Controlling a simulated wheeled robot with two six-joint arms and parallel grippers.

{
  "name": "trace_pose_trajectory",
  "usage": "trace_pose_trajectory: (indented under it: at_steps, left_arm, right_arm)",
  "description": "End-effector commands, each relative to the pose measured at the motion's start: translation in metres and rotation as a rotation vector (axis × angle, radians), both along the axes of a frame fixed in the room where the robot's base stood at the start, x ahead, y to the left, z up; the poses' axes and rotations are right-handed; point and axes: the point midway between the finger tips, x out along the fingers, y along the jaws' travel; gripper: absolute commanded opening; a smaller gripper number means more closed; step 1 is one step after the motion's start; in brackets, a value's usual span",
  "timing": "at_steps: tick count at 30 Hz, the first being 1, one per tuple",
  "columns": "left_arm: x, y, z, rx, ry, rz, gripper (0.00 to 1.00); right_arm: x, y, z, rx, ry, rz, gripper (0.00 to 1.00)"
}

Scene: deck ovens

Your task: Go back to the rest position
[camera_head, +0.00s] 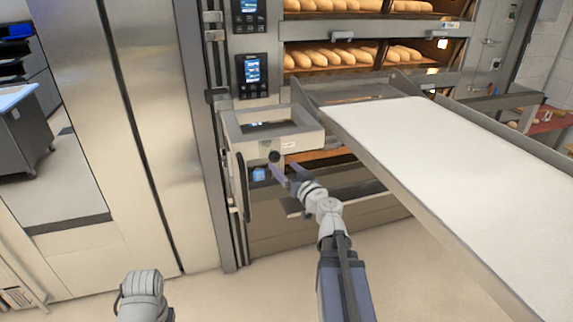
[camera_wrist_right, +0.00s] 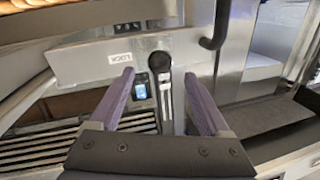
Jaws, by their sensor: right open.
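My right gripper (camera_head: 284,178) is in front of the oven's lower control box, below its front face. In the right wrist view the two purple fingers of this gripper (camera_wrist_right: 160,74) are spread apart with nothing held. A lever with a round black knob (camera_wrist_right: 160,62) shows between the fingers, upright. The knob also shows in the head view (camera_head: 274,157), just above the fingertips. I cannot tell how far the fingers are from the lever. My left arm shows only as a grey joint (camera_head: 142,284) at the bottom left; its gripper is out of view.
A long white loading board (camera_head: 440,160) slopes past my right arm on the right. The deck oven (camera_head: 352,55) holds rows of loaves behind. A dark vertical handle (camera_head: 243,186) stands left of the gripper. The floor (camera_head: 235,295) between my arms is clear.

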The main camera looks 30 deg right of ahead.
Motion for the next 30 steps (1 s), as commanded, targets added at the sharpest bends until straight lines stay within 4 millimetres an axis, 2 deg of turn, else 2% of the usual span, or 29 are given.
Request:
trace_pose_trajectory:
  at_steps: [1, 5, 20, 22, 23, 26, 29, 30]
  left_arm:
    - [0.000, 0.000, 0.000, 0.000, 0.000, 0.000, 0.00]
    - [0.000, 0.000, 0.000, 0.000, 0.000, 0.000, 0.00]
    - [0.000, 0.000, 0.000, 0.000, 0.000, 0.000, 0.00]
    - [0.000, 0.000, -0.001, 0.000, 0.000, 0.000, 0.00]
    - [0.000, 0.000, -0.002, 0.000, 0.000, 0.000, 0.00]
    - [0.000, 0.000, -0.006, 0.000, 0.000, 0.000, 0.00]
    - [0.000, 0.000, -0.011, 0.000, 0.000, 0.000, 0.00]
    - [0.000, 0.000, -0.014, 0.000, 0.000, -0.001, 0.00]
  right_arm:
    - [-0.007, 0.005, 0.000, 0.000, 0.001, 0.002, 0.81]
    - [-0.012, 0.010, 0.000, 0.000, 0.000, 0.004, 0.81]
    - [-0.012, 0.011, 0.000, 0.000, 0.000, 0.005, 0.81]
    - [-0.011, 0.015, -0.002, -0.001, 0.005, 0.017, 0.81]
    - [-0.010, 0.021, -0.004, -0.001, 0.010, 0.032, 0.81]
    - [-0.003, 0.056, -0.017, -0.003, 0.052, 0.121, 0.81]
    - [0.003, 0.116, -0.042, -0.008, 0.140, 0.270, 0.81]
    - [0.002, 0.143, -0.055, -0.011, 0.189, 0.337, 0.81]
